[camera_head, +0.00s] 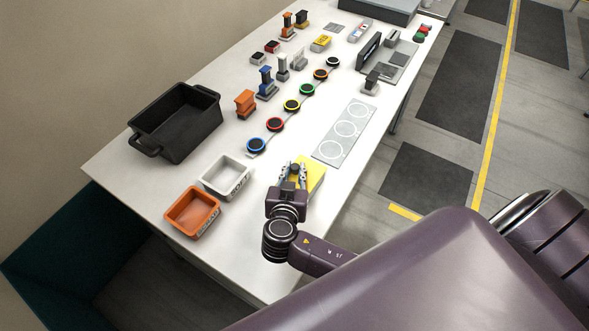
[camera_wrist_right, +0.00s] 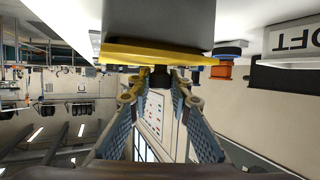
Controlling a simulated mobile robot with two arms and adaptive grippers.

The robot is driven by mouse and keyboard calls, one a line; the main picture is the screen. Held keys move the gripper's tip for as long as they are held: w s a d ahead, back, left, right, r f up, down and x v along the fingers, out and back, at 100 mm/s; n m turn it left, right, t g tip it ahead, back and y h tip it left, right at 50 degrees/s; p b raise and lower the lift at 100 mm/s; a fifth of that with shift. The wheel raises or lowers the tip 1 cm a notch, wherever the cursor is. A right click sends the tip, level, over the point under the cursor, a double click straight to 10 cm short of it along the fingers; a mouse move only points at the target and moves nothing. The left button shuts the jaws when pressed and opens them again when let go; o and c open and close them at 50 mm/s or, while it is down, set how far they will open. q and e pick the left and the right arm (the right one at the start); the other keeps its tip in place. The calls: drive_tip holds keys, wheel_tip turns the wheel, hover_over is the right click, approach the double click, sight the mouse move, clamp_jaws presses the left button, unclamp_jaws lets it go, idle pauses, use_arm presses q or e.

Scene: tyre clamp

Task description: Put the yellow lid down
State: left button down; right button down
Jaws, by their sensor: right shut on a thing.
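The yellow lid (camera_head: 316,173) is a flat yellow square near the front right edge of the white table in the head view. My right gripper (camera_head: 292,170) is at the lid, and its wrist hides part of it. In the right wrist view, which looks upside down, the lid (camera_wrist_right: 150,51) spans the top middle. The right fingers (camera_wrist_right: 160,92) are closed in around a dark knob (camera_wrist_right: 160,75) on the lid. A light grey block-like shape (camera_wrist_right: 158,22) lies against the lid's other side. I cannot tell whether the lid touches it. My left gripper is not in view.
A white bin (camera_head: 222,186) and an orange bin (camera_head: 192,220) stand left of the gripper. A black crate (camera_head: 175,135) is behind them. Several coloured round pieces (camera_head: 292,105) line the table's middle.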

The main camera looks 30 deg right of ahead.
drive_tip(key=shift+f, duration=0.4)
drive_tip(key=c, duration=1.8)
unclamp_jaws()
drive_tip(key=shift+o, duration=0.2)
drive_tip(key=shift+s+a+r+b, duration=0.1)
drive_tip(key=shift+s+a+b, duration=0.2)
drive_tip(key=shift+s+a, duration=0.1)
drive_tip(key=b+v, duration=0.3)
drive_tip(key=v, duration=0.8)
drive_tip(key=shift+d+r, duration=0.15)
drive_tip(key=shift+d, duration=0.05)
drive_tip(key=shift+s, duration=0.1)
